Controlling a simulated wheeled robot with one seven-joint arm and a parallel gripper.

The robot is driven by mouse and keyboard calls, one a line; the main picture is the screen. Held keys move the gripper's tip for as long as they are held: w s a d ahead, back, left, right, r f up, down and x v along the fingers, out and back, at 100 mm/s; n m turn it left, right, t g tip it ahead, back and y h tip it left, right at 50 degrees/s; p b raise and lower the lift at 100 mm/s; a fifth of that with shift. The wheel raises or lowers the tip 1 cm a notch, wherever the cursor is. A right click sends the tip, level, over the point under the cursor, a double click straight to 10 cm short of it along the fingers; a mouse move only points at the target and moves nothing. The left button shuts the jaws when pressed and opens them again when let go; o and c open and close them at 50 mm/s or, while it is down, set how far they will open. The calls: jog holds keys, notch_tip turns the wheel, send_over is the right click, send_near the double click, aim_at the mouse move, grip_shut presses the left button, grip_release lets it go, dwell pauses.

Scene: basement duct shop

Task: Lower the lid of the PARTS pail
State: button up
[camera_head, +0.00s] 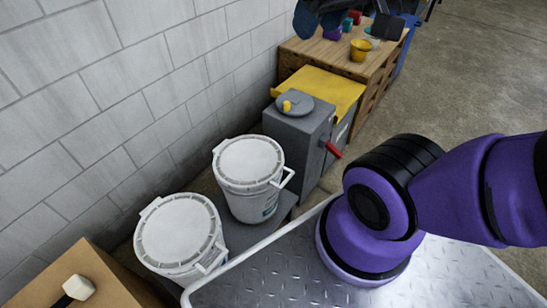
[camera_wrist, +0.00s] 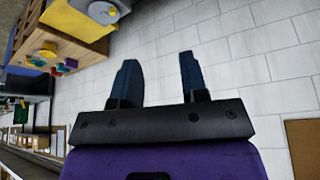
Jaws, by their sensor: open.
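Two white pails with round ribbed lids stand side by side by the block wall in the head view. The farther pail (camera_head: 243,203) has its lid (camera_head: 249,160) on top, a handle at its right and a partly visible label I cannot read. The nearer pail (camera_head: 207,268) also has its lid (camera_head: 178,230) on top. Both lids look down on their rims; I cannot tell which pail is PARTS. My gripper (camera_wrist: 158,58) is open and empty in the wrist view, pointing toward the wall with no pail between its fingers.
A grey box-shaped machine (camera_head: 298,140) with a red handle stands just beyond the pails. Behind it are a yellow cover (camera_head: 325,86) and a wooden bench with a yellow cup (camera_head: 360,49). A mallet (camera_head: 77,288) lies on a brown surface at lower left.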

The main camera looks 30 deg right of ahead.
jog(key=w+d+f+g+y, duration=0.1)
jog(key=w+d+f+g, duration=0.2)
jog(key=w+f, duration=0.35)
jog(key=w+d+f+g+y, duration=0.2)
jog(key=w+d+f, duration=0.15)
jog(key=w, duration=0.55)
jog(key=w+d+f+y, duration=0.2)
jog(key=d+f, duration=0.3)
jog(key=f, duration=0.4)
jog(key=w+d+f+m+g+y, duration=0.1)
jog(key=w+d+f+y, duration=0.2)
jog(key=d+f, duration=0.35)
jog(key=w+d+f+y, duration=0.2)
jog(key=d+f, duration=0.1)
jog(key=f, duration=0.8)
jog(key=m+t+y, duration=0.5)
jog(key=t+y, duration=0.1)
jog(key=t, duration=0.2)
send_near(289, 179)
jog(key=x, duration=1)
jog(key=shift+f, duration=0.3)
